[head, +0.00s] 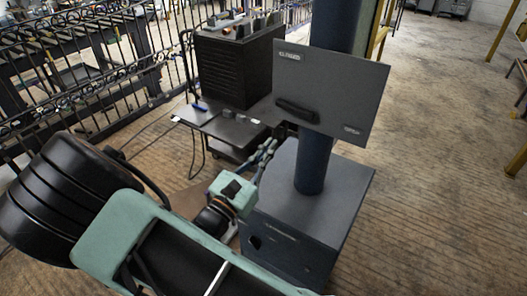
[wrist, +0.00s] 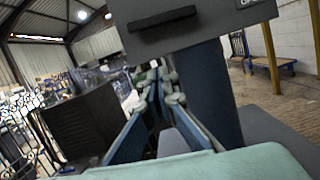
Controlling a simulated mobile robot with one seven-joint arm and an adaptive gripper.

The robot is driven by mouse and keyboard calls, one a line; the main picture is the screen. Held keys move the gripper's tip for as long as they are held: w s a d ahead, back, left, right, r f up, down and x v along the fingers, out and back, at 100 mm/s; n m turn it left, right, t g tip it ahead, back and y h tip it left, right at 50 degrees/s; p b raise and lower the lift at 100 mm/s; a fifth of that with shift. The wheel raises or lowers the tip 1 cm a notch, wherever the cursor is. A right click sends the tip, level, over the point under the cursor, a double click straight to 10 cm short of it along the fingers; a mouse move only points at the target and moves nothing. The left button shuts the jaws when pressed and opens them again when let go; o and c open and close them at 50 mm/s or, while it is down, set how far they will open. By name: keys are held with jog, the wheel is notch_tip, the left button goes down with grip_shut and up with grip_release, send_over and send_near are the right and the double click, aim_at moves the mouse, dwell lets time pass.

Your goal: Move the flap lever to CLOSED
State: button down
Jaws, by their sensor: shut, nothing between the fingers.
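A grey panel (head: 345,85) is fixed to a dark blue post. The flap lever (head: 297,112), a black bar, lies across the panel's lower left, tilting slightly down to the right. A label that seems to read CLOSED (head: 289,56) is at the panel's upper left, and one that seems to read OPEN (head: 351,130) is at its lower right. My gripper (head: 269,147) is below and left of the lever, apart from it, and shut on nothing. In the wrist view the lever (wrist: 162,19) is above the closed fingertips (wrist: 157,72), on the panel's lower part (wrist: 215,18).
The post (head: 313,160) rises from a grey box base (head: 310,200) below the panel. An iron railing (head: 80,60) runs along the left.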

aim_at(285, 108)
jog(key=x, duration=0.6)
jog(key=shift+s, duration=0.1)
jog(key=r, duration=0.1)
jog(key=r+p, duration=0.1)
jog(key=shift+s+r, duration=0.2)
jog(key=shift+r, duration=0.75)
